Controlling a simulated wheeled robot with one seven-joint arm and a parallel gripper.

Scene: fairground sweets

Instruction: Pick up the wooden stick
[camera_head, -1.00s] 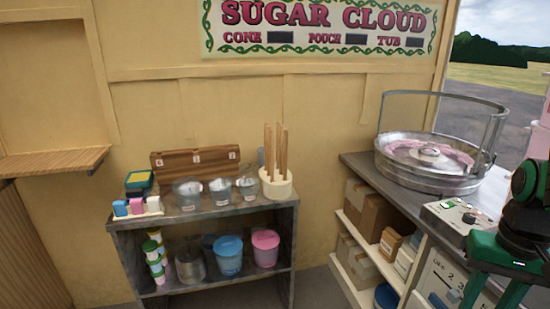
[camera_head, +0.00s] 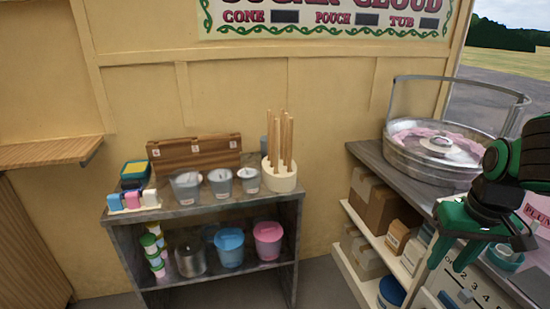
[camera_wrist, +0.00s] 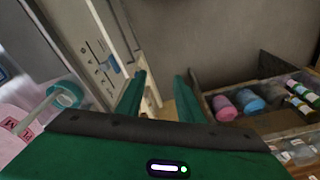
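Several wooden sticks (camera_head: 287,143) stand upright in a round cream holder (camera_head: 280,182) at the right end of the metal shelf unit's top in the head view. My gripper (camera_head: 447,265) is at the right of the head view, in front of the counter, well to the right of the sticks. In the wrist view my gripper (camera_wrist: 159,80) shows two green fingers apart with nothing between them. The sticks cannot be made out in the wrist view.
Metal cups (camera_head: 220,183), a wooden box (camera_head: 195,152) and small coloured bottles (camera_head: 133,200) share the shelf top (camera_head: 215,208). Blue and pink tubs (camera_head: 268,240) stand below. The counter with the round sugar machine (camera_head: 435,150) stands right. Floor between is clear.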

